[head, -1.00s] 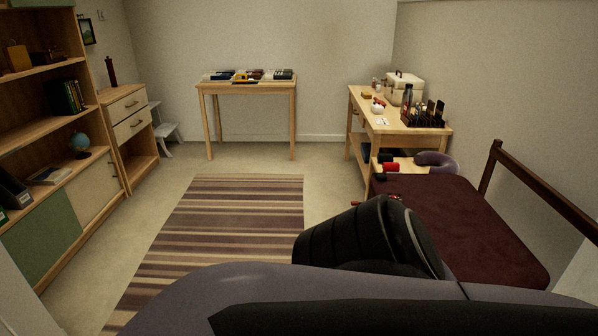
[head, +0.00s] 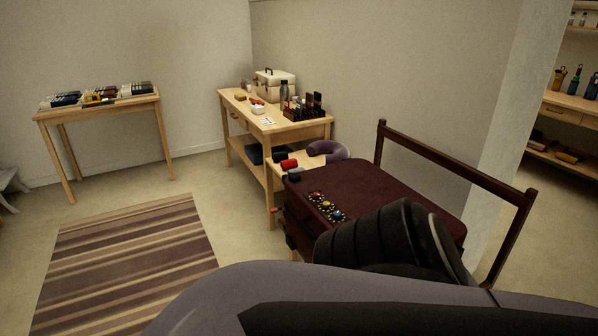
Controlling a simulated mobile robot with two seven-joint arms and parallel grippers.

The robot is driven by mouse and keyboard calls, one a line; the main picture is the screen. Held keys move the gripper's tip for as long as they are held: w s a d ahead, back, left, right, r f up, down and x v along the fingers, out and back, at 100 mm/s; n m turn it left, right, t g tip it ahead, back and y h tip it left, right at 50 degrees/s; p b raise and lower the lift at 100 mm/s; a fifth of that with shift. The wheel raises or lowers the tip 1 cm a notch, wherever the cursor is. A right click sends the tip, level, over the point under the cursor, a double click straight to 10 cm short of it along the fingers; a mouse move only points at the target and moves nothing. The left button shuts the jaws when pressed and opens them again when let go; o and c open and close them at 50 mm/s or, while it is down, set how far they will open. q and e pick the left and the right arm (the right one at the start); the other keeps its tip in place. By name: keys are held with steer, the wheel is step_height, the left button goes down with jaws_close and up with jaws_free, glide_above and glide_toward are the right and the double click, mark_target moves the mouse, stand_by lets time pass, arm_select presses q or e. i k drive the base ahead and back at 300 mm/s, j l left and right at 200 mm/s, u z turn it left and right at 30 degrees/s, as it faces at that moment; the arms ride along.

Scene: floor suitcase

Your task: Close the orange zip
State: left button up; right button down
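A dark maroon suitcase (head: 385,188) lies flat, with its lid down, right of the middle in the head view. Several small coloured pieces, red, yellow and blue among them, sit in a row along its near left edge (head: 324,205). They are too small to tell which is the orange zip or whether it is open. My own dark arm parts cover the near part of the suitcase. Neither gripper shows.
A brown wooden rail (head: 450,165) stands along the suitcase's far right side. A wooden table (head: 292,131) with a cream case and bottles stands behind it. A striped rug (head: 130,260) and open floor lie to the left. A pale pillar (head: 510,140) stands at right.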

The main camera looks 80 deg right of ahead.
mark_target(275, 211)
steer(key=i+l+z, duration=0.1)
steer(key=i+z, duration=0.7)
steer(key=z, duration=0.15)
steer(key=i+l+z, duration=0.1)
steer(key=i+z, duration=0.4)
steer(key=i+j+z, duration=0.1)
steer(key=i+z, duration=0.35)
steer(key=i+l+z, duration=0.1)
steer(key=i+z, duration=0.25)
steer(key=z, duration=0.15)
steer(key=i+z, duration=0.35)
steer(key=z, duration=0.15)
steer(key=i+z, duration=0.1)
steer(key=z, duration=0.95)
